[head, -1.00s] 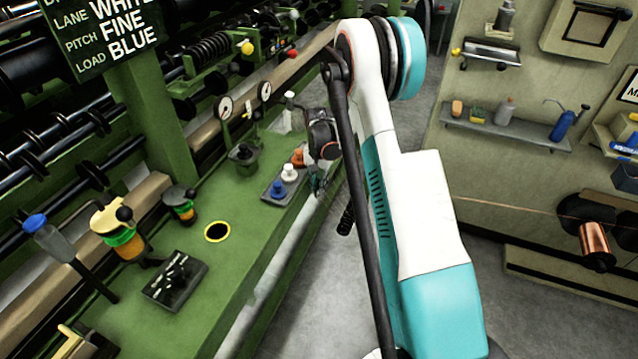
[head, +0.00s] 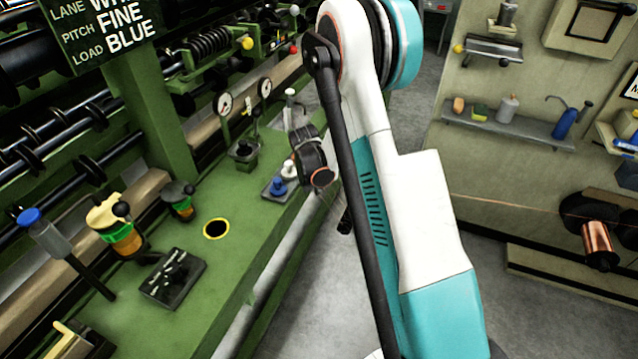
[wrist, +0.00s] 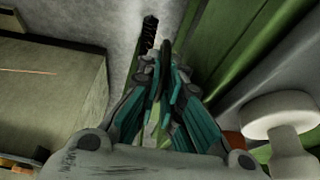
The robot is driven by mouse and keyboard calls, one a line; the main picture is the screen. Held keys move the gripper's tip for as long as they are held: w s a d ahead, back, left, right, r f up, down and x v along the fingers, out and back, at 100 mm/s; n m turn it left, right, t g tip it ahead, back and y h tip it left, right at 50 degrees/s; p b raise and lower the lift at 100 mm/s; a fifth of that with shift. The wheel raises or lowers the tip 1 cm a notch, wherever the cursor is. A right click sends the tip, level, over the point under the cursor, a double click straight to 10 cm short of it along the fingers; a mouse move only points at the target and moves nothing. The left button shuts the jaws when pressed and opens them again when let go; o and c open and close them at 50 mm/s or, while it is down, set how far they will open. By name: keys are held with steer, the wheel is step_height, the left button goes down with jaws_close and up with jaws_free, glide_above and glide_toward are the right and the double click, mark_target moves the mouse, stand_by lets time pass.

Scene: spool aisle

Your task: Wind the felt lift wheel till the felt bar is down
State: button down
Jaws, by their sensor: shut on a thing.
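My gripper (wrist: 164,68) shows in the wrist view with its teal-padded fingers drawn together at the tips. Between the tips is a thin dark edge (wrist: 166,46), which seems to be the rim of the felt lift wheel; most of it is hidden by the fingers. In the head view my wrist is at the bench's front edge, and the fingertips and wheel are hidden behind my arm. A pale grey bar (head: 237,330) runs along the bench's front; I cannot tell whether it is the felt bar or how high the felt bar sits.
The green bench (head: 225,275) carries a plate with a blue knob (head: 279,187), a dark switch box (head: 173,279) and a yellow-ringed hole (head: 216,230). A white knob (wrist: 280,118) is close right of my gripper. Grey floor lies open between bench and right wall.

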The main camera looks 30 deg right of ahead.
steer(key=shift+s+a+f+t+h, duration=0.1)
steer(key=shift+a+t+h, duration=0.05)
steer(key=shift+t+h, duration=0.45)
steer(key=shift+s+a+f+t+h, duration=0.15)
steer(key=shift+t+h, duration=0.25)
steer(key=shift+h, duration=0.3)
steer(key=c, duration=2)
jaws_free()
steer(key=shift+c, duration=0.2)
steer(key=shift+r, duration=0.1)
steer(key=v, duration=1.2)
steer(key=shift+a, duration=0.15)
